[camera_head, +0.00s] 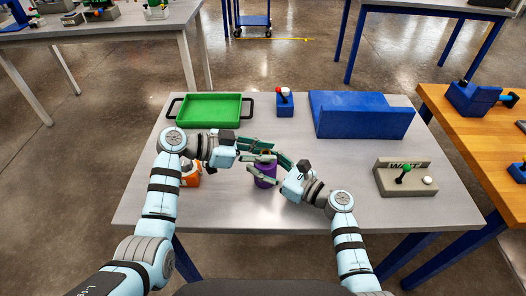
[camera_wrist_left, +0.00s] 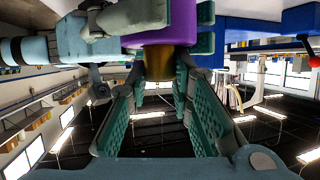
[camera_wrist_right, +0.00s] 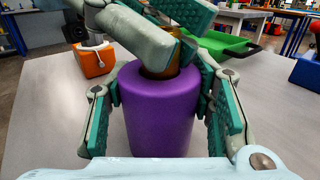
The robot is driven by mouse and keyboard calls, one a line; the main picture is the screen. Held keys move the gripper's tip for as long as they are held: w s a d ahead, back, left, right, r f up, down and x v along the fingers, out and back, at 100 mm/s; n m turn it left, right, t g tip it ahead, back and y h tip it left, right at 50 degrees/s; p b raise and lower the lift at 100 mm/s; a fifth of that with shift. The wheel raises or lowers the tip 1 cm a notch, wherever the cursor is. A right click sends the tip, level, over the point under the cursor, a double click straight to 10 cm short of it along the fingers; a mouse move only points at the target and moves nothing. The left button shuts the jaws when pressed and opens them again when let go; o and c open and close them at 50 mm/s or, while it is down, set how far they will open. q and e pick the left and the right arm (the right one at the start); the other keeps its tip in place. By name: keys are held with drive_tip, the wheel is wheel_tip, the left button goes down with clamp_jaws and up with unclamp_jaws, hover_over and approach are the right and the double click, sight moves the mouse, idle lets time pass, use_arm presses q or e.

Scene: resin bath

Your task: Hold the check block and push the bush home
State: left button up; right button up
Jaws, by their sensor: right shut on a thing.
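The purple check block (camera_head: 265,174) is an upright cylinder on the grey table, large in the right wrist view (camera_wrist_right: 160,110). My right gripper (camera_wrist_right: 160,108) is shut on its sides with one finger on each side. The brass-coloured bush (camera_wrist_right: 178,52) stands at the dark bore in the block's top, part of it showing above the rim; how deep it sits is hidden. My left gripper (camera_head: 264,151) is at the block's top, its green-padded fingers spread on either side of the bush. In the left wrist view the bush (camera_wrist_left: 159,62) shows between those fingers, apart from the pads.
A green tray (camera_head: 183,120) lies at the table's back left. A small blue stand (camera_head: 285,106) with a red ball and a large blue channel (camera_head: 360,122) are behind. A grey lever box (camera_head: 404,181) is at right. An orange block (camera_wrist_right: 90,62) is beside my left arm.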

use_arm(q)
drive_tip(key=shift+o, duration=0.5)
drive_tip(key=shift+f, duration=0.15)
drive_tip(key=shift+r, duration=0.2)
drive_tip(key=v, duration=1.2)
drive_tip(key=shift+r, duration=0.2)
use_arm(e)
drive_tip(key=o, duration=1)
